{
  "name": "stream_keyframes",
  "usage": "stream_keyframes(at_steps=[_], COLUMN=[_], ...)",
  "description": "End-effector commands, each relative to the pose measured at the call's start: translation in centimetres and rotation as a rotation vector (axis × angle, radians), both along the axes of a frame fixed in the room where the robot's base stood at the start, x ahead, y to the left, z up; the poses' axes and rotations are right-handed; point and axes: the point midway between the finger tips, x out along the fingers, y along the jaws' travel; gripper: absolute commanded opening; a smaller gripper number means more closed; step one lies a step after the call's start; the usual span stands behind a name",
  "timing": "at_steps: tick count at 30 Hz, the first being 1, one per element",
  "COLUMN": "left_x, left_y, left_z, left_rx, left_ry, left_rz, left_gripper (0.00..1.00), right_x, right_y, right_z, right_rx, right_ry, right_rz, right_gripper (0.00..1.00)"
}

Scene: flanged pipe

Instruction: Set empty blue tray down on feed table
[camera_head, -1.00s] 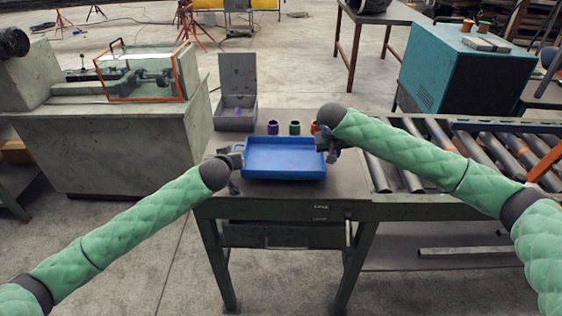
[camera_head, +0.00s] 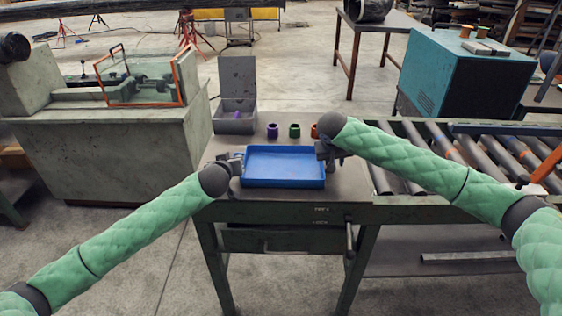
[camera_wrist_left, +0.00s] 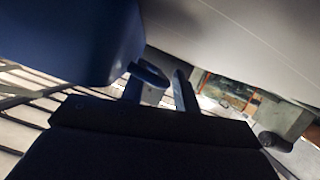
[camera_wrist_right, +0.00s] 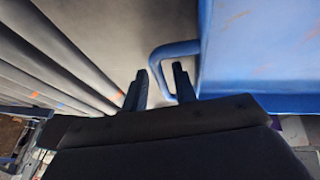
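The empty blue tray (camera_head: 284,167) lies level at the front of the dark feed table (camera_head: 350,188). I cannot see whether its underside touches the top. My left gripper (camera_head: 237,164) is at its left end, and my right gripper (camera_head: 327,156) is at its right end. In the left wrist view the fingers (camera_wrist_left: 160,88) stand on both sides of the tray's handle (camera_wrist_left: 151,73) and appear shut on it.
Purple (camera_head: 272,131), green (camera_head: 294,131) and orange (camera_head: 315,131) rings stand behind the tray. A grey open box (camera_head: 236,115) is at the back left. A roller conveyor (camera_head: 440,155) adjoins on the right. A machine bench (camera_head: 120,150) stands to the left.

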Motion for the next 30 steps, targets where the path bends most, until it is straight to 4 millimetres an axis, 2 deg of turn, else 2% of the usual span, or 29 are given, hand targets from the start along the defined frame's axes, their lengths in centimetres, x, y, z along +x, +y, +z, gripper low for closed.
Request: stream_keyframes(at_steps=[1,8,13,24,30], left_x=[-0.5,-0.7,-2.1,-6.4,-7.5], left_y=[-0.1,0.0,0.1,0.7,0.8], left_z=[-2.2,-2.2,-1.5,1.9,2.8], left_rx=[0.011,0.011,0.011,0.001,0.000], left_ry=[0.026,0.026,0.022,0.003,-0.001], left_rz=[-0.002,-0.002,-0.003,-0.001,-0.001], left_gripper=[0.31,0.31,0.31,0.31,0.31], right_x=[-0.1,-0.1,-0.1,-0.1,-0.2], right_y=[0.1,0.2,0.1,0.1,0.1], right_z=[-0.5,-0.6,-0.7,-0.8,-0.8], right_rx=[0.001,0.001,0.001,-0.001,-0.001], right_ry=[0.001,0.001,0.002,0.006,0.006], right_rz=[0.001,0.002,0.002,0.002,0.002], right_gripper=[0.30,0.30,0.30,0.30,0.30])
